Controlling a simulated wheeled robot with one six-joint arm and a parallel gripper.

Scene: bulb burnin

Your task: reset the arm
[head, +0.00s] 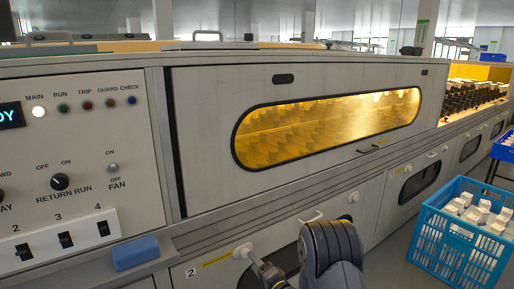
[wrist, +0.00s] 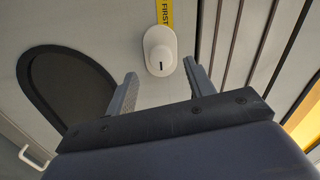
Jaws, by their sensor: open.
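My arm (head: 335,250) shows at the bottom middle of the head view, in front of the lower panels of a long cabinet. My gripper (wrist: 159,70) is in the wrist view, with its two grey fingers spread apart and nothing between them that it grips. A white knob (wrist: 160,50) with a dark slot lies ahead, between and beyond the fingertips. It looks apart from them, though the exact gap cannot be told. A similar white knob (head: 243,250) shows beside my arm in the head view.
The cabinet's upper door (head: 340,75) has a lit amber window and looks closed. A control panel (head: 75,150) with lamps and switches stands at left. A blue block (head: 135,252) sits on the ledge. A blue crate (head: 455,262) of white boxes stands at right.

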